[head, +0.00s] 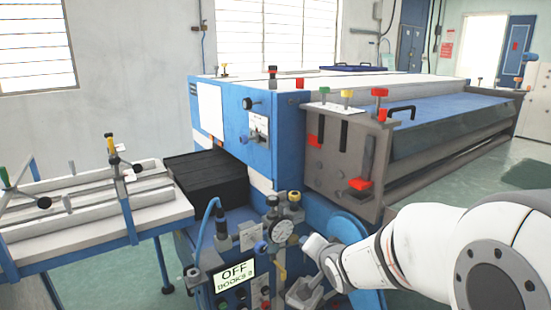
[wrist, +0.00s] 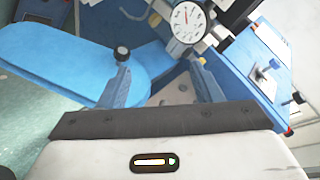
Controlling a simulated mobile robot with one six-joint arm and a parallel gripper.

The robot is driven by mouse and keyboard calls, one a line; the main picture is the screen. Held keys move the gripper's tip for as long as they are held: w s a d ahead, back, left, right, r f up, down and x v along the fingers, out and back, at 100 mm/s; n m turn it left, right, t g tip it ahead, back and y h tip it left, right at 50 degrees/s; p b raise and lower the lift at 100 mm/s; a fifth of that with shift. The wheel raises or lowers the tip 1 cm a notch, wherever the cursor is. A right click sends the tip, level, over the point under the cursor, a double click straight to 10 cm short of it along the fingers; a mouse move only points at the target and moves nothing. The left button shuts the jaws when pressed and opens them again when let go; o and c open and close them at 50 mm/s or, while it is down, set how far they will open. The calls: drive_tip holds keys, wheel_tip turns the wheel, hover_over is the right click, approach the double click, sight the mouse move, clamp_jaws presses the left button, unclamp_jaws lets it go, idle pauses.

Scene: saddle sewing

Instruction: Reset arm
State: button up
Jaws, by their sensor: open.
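My white arm (head: 400,255) reaches in from the lower right of the head view, and its end is in front of the machine's control side. My gripper (wrist: 161,75) shows in the wrist view with its two fingers apart and nothing held between them. The round white gauge (head: 282,232) is beside the arm's end in the head view and also shows in the wrist view (wrist: 187,22).
The large blue sewing machine (head: 230,130) fills the middle, with red and black handles. A sign reading OFF (head: 234,274) and a blue cable (head: 204,228) are near the arm's end. A white feed table (head: 155,205) stands left. A blue rounded cover (wrist: 65,60) is close by.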

drive_tip(key=s+d+r+n+g+p, duration=0.1)
drive_tip(key=s+r+n+g+p, duration=0.1)
drive_tip(key=s, duration=0.6)
drive_tip(key=s+d+r+n+g+h+p, duration=0.1)
drive_tip(key=s+d+r+n+g+p, duration=0.1)
drive_tip(key=s, duration=0.6)
drive_tip(key=s+d+r+n+g+h+p, duration=0.1)
drive_tip(key=s+d+r+n+g+p, duration=0.1)
drive_tip(key=s, duration=0.6)
wheel_tip(320, 180, up, 4)
drive_tip(key=n+g+p, duration=0.1)
drive_tip(key=g+p, duration=0.1)
drive_tip(key=g, duration=0.1)
drive_tip(key=shift+s+p, duration=0.3)
drive_tip(key=shift+p, duration=0.05)
